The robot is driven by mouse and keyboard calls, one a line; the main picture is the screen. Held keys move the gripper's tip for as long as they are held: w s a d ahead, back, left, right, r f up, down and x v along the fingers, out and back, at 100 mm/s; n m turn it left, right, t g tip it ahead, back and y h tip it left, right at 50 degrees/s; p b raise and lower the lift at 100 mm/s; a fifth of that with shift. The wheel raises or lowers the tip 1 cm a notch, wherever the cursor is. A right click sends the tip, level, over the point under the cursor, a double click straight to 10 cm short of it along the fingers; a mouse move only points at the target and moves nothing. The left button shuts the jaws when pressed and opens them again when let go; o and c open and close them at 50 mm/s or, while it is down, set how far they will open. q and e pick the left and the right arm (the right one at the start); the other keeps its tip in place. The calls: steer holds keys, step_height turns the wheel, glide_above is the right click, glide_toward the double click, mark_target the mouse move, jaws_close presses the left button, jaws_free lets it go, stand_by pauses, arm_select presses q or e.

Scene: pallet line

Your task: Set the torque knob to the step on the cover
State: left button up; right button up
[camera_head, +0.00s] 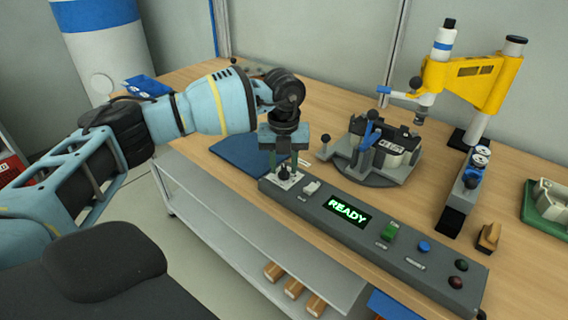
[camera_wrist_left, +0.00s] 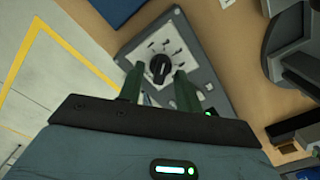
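The black torque knob (camera_head: 284,174) sits on a light dial plate at the left end of the grey control panel (camera_head: 308,205). In the left wrist view the knob (camera_wrist_left: 160,67) has a pale pointer line, with dark marks around it; I cannot read the step. My left gripper (camera_head: 284,164) points down over the knob. Its two green fingers (camera_wrist_left: 158,80) are apart, one on each side of the knob, with gaps visible. The light cover (camera_head: 397,143) appears to be in the round fixture (camera_head: 368,172); no step is legible on it. My right gripper is not in view.
A yellow press (camera_head: 470,80) stands behind. A blue mat (camera_head: 237,152) lies left of the gripper. A green tray (camera_head: 540,205) is at right.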

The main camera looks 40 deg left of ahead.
arm_select(q)
steer(key=shift+f, duration=0.15)
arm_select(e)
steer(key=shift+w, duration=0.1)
arm_select(q)
jaws_close()
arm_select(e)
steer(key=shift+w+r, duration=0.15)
arm_select(q)
steer(key=shift+m+p, duration=0.5)
steer(key=shift+m, duration=0.5)
steer(key=shift+r+m, duration=0.2)
steer(key=shift+m, duration=0.6)
steer(key=shift+f+m+p, duration=0.1)
steer(key=shift+m+p, duration=0.55)
steer(key=shift+m, duration=1.35)
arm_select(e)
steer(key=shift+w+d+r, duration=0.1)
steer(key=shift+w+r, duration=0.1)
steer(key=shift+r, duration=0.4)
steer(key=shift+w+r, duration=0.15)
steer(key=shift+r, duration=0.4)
arm_select(q)
steer(key=shift+m, duration=0.3)
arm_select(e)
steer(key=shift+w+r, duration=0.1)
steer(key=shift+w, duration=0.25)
arm_select(q)
jaws_free()
